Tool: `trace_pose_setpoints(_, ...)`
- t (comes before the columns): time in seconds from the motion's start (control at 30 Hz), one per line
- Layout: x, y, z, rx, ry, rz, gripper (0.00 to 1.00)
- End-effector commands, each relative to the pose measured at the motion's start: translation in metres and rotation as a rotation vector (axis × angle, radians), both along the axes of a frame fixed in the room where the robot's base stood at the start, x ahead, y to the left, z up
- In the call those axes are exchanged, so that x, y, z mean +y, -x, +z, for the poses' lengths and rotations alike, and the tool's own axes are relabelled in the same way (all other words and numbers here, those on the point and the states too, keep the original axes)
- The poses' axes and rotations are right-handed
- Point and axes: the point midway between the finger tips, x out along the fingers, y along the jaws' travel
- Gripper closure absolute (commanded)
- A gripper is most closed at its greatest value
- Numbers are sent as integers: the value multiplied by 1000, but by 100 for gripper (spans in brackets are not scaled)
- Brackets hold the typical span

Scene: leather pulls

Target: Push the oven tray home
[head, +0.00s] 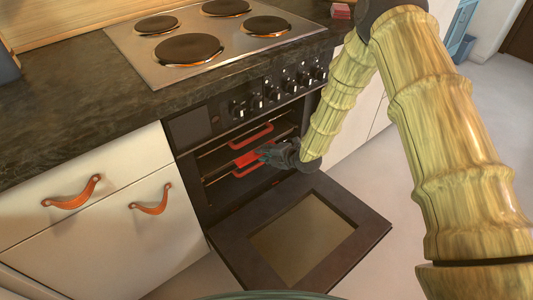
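The oven (190,128) stands under the counter with its door (350,208) folded down and open. Inside it, the oven tray shows mainly as red-orange parts: an upper bar (252,136), a middle piece (247,158) and a lower bar (246,173). The tray's dark body is hard to tell from the dark cavity. My dark gripper (265,152) is at the oven's mouth, pointing left, at the right end of the middle red piece. It hides part of the tray. Whether it touches the tray, and whether its fingers are open or shut, is unclear.
A cooktop (215,38) with several plates sits on the dark counter (80,110) above. Control knobs (272,92) line the oven's top front. White fronts with orange leather pulls (72,192) are left. The lowered door juts out below my gripper. Floor at right is clear.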

Motion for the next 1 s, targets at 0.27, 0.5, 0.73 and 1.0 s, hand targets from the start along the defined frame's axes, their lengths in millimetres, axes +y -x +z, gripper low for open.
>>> trace_pose_setpoints(0.27, 0, 0, 0, -1, -1, 0, 100)
trace_pose_setpoints(0.5, 4, -6, 0, -1, 1, 1, 100)
trace_pose_setpoints(0.73, 11, -16, 0, -2, 1, 1, 100)
trace_pose_setpoints(1.0, 17, -24, 0, -1, 1, 1, 100)
